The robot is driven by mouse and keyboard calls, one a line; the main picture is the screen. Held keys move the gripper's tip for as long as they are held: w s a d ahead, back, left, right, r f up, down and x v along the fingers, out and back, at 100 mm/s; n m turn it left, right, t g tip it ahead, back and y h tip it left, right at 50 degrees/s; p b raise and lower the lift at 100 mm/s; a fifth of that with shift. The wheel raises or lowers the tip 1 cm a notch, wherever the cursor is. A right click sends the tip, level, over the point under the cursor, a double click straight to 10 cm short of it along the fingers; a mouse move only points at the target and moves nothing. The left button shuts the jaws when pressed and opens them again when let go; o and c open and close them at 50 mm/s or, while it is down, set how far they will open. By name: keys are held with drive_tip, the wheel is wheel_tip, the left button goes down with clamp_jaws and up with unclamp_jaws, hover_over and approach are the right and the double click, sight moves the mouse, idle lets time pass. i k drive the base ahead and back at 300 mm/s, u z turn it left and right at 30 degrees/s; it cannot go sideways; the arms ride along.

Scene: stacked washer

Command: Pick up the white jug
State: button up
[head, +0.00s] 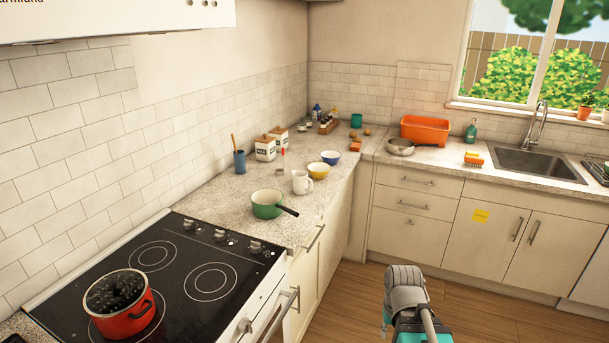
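The white jug (302,183) stands upright on the speckled counter (235,205), close to its front edge and to the right of the stove. It is small in the head view, with what looks like a handle at its right side. Part of my arm, grey and teal, rises at the bottom of the head view, in front of the cabinets and well apart from the jug. My gripper's fingers do not show, so I cannot see whether they are open or shut.
A green pan (266,204) stands just in front of the jug, its dark handle pointing right. Yellow (318,170) and blue (331,157) bowls stand behind it. A red pot (122,307) is on the stove (195,270). The wooden floor (480,320) looks clear.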

sight(299, 178)
drive_tip(key=i, duration=1.45)
drive_tip(key=u, duration=0.05)
